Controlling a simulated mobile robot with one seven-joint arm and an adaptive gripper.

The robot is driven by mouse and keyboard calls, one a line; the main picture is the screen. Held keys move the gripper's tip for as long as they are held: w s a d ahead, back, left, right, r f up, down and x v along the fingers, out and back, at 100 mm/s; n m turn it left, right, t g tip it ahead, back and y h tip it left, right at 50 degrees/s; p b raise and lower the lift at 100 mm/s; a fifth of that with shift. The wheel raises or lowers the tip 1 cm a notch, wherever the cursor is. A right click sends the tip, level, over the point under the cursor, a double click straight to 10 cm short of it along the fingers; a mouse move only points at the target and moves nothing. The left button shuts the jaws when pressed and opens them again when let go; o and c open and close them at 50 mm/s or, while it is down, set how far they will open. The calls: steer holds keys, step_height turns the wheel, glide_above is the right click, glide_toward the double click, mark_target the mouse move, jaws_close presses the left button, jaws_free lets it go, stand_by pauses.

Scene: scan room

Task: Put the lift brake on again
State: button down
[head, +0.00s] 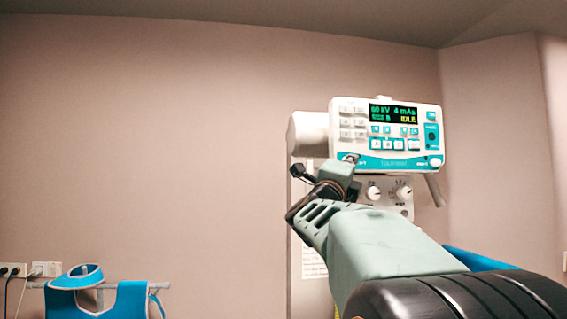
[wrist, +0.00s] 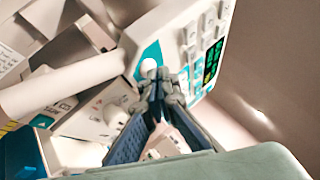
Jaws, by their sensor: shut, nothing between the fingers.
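The white and teal control unit (head: 398,132) with a lit display is on the X-ray machine in the head view; it also shows in the wrist view (wrist: 190,40). Below it is a grey panel with two knobs (head: 386,192), partly hidden by my arm. A knob (wrist: 115,116) of that panel shows in the wrist view. No part is clearly marked as the lift brake, so I cannot tell which it is. My gripper (wrist: 158,78) is shut and empty, its tips in front of a white knob (wrist: 149,66) at the unit's corner. Contact is unclear.
A slanted handle bar (head: 435,190) hangs below the unit's right end; a thick white bar (wrist: 60,88) crosses the wrist view. A blue apron (head: 100,295) hangs on a rail at lower left, near wall sockets (head: 45,269). The wall at left is bare.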

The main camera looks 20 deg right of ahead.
steer(key=shift+s, duration=0.15)
steer(key=shift+s+a+b, duration=0.2)
steer(key=shift+s+b, duration=0.35)
steer(key=shift+s, duration=0.1)
steer(key=s+b, duration=0.1)
steer(key=s, duration=0.1)
steer(key=s+a+b, duration=0.1)
steer(key=s, duration=0.2)
steer(key=shift+a, duration=0.1)
steer(key=shift+w, duration=0.2)
stand_by(0.7)
